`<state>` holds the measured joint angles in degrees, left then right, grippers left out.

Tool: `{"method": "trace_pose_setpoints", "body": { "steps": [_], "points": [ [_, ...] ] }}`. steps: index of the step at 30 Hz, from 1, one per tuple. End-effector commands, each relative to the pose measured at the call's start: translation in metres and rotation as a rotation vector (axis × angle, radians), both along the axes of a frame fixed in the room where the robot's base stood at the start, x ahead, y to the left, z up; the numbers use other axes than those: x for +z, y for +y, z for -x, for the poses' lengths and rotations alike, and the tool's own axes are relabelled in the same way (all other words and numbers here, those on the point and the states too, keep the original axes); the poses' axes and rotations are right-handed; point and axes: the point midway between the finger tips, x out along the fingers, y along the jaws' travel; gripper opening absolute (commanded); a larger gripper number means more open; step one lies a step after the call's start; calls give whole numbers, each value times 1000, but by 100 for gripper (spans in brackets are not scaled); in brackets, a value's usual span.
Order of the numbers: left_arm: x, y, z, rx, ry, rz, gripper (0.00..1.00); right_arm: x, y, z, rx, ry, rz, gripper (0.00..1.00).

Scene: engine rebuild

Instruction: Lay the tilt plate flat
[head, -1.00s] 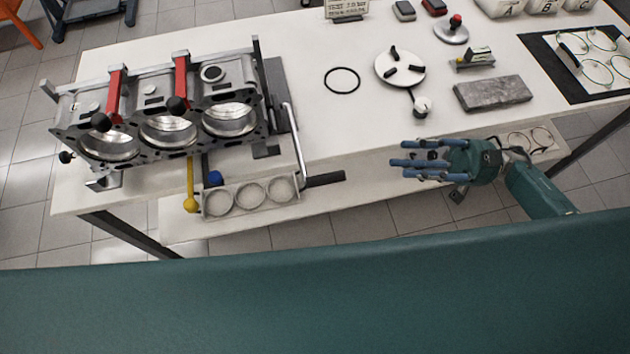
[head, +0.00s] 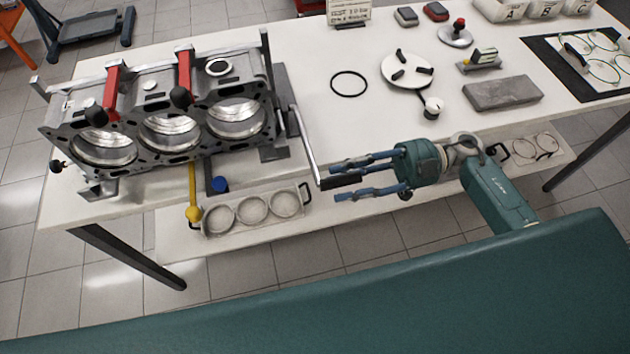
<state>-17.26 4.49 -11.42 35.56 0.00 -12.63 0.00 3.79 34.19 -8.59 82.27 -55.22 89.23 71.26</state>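The engine block (head: 150,130) sits tilted on its stand at the left of the bench, its bores facing me. A grey plate edge (head: 283,92), apparently the tilt plate, shows at its right side; the block hides most of it. A crank arm (head: 304,145) comes down from the stand's right side to a black handle (head: 342,181) beyond the bench's front edge. My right gripper (head: 342,179) is open, pointing left, with blue fingers above and below the handle in the picture. I cannot tell whether they touch it. My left gripper is not in view.
Two red clamps (head: 184,76) stand on the block. A black ring (head: 348,83), a white disc (head: 407,69) and a grey slab (head: 503,93) lie on the bench right of the stand.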

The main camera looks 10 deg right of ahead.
Motion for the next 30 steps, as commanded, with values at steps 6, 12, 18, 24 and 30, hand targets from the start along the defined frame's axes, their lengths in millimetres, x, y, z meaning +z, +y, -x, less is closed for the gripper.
{"method": "trace_pose_setpoints", "body": {
  "steps": [6,12,18,24,30],
  "points": [
    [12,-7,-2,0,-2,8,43,3,38,2,2,1,-4,37],
    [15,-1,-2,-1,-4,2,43,1,54,2,0,2,-1,37],
    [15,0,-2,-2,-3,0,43,0,56,2,0,2,0,37],
    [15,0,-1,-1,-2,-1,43,0,56,2,0,2,0,17],
    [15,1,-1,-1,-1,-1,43,0,55,2,1,1,-1,0]
  ]
}}
